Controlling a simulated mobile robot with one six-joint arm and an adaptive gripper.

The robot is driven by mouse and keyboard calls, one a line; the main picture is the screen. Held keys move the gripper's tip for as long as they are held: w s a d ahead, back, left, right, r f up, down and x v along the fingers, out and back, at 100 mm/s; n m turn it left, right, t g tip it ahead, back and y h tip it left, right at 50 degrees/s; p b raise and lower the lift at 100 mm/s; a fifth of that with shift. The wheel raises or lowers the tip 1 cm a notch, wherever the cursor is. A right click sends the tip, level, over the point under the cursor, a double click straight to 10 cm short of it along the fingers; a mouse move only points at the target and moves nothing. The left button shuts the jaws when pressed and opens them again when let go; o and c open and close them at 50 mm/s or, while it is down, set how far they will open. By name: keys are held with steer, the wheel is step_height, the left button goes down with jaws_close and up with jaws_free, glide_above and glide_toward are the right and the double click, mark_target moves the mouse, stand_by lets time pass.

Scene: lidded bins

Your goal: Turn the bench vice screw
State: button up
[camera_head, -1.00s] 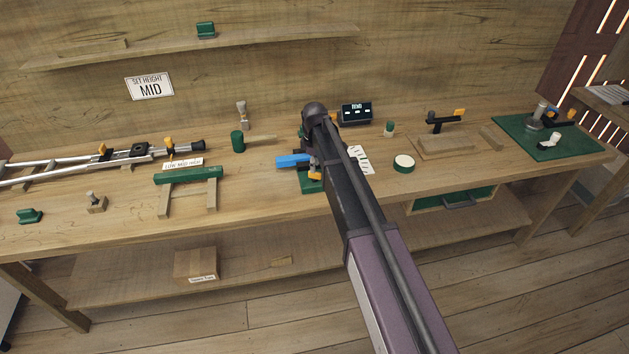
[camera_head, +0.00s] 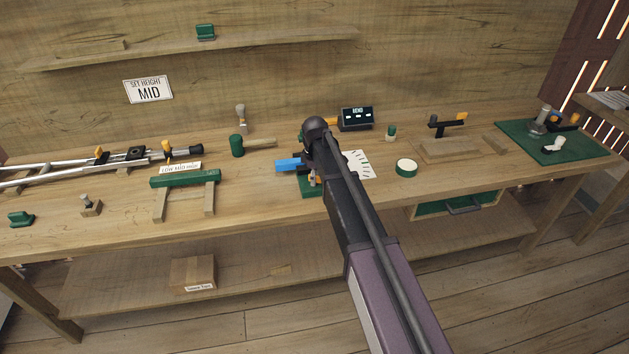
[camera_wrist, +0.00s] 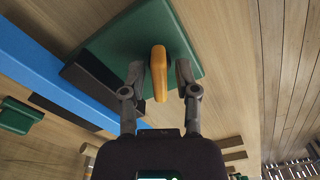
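What looks like the bench vice sits at the front middle of the bench, with a green base (camera_head: 308,190) and a blue bar (camera_head: 288,164) sticking out left. In the wrist view the green base (camera_wrist: 122,42), a dark block and the blue bar (camera_wrist: 45,82) show close up. An orange handle (camera_wrist: 159,74), likely the screw's, stands between the fingers of my gripper (camera_wrist: 159,78). The gripper is open, with a gap showing on each side of the handle. In the head view my arm hides the gripper and much of the vice.
A white marked sheet (camera_head: 360,164) and a dark display (camera_head: 356,118) lie near the vice. A round green-rimmed piece (camera_head: 406,168) is to the right, a green-topped trestle (camera_head: 186,178) to the left. Bare bench lies between the trestle and the vice.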

jaws_close()
steer(key=shift+n, duration=2.1)
steer(key=shift+n, duration=1.1)
steer(key=shift+o, duration=0.4)
jaws_free()
